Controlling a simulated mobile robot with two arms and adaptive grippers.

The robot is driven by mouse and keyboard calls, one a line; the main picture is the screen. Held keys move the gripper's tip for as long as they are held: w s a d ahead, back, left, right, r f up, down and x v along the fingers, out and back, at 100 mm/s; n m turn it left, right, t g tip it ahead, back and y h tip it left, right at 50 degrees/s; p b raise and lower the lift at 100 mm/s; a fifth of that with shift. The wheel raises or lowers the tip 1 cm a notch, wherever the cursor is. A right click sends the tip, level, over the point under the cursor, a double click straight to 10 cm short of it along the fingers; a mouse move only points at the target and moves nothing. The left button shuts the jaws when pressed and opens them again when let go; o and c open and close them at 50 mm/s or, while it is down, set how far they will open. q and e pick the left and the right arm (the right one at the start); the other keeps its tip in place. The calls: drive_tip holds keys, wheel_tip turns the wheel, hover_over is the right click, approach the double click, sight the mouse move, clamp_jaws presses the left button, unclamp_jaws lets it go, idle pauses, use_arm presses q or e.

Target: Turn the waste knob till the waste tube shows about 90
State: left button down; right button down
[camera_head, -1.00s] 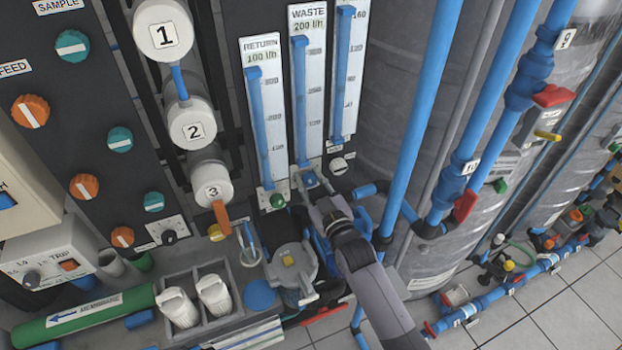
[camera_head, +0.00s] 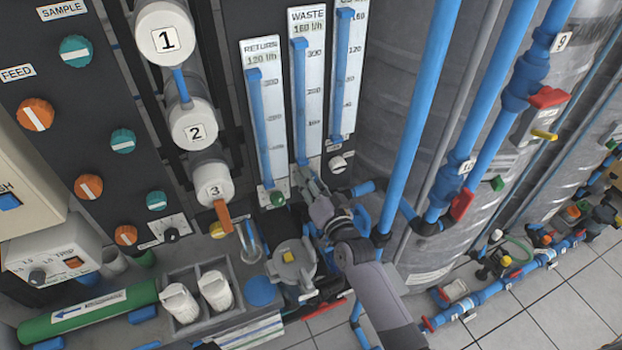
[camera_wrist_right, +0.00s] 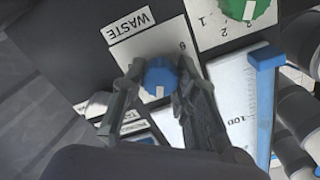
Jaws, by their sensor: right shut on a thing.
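The waste tube (camera_head: 301,100) is the middle of three upright gauges in the head view, with a blue column and a label reading WASTE 160 l/h. My right gripper (camera_head: 307,180) is at the foot of this tube, and its arm hides the knob there. In the right wrist view, the blue waste knob (camera_wrist_right: 160,77) with a white mark sits beside the WASTE label (camera_wrist_right: 131,25). The fingers of my right gripper (camera_wrist_right: 160,85) are shut on the knob, one on each side. My left gripper is not in view.
The return tube (camera_head: 264,130) reads 120 l/h, left of the waste tube. Its green knob (camera_head: 277,197) is close to my right gripper; the wrist view also shows a green knob (camera_wrist_right: 246,8). A white knob (camera_head: 338,164) is to the right. Blue pipes (camera_head: 410,130) stand nearby.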

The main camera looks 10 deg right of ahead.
drive_tip(key=m, duration=0.4)
drive_tip(key=shift+f, duration=0.1)
drive_tip(key=shift+m, duration=2.2)
drive_tip(key=c, duration=1.2)
unclamp_jaws()
drive_tip(key=shift+c, duration=0.2)
drive_tip(key=s+d, duration=0.2)
drive_tip(key=s, duration=0.9)
drive_tip(key=shift+s+d, duration=0.15)
drive_tip(key=shift+s, duration=0.25)
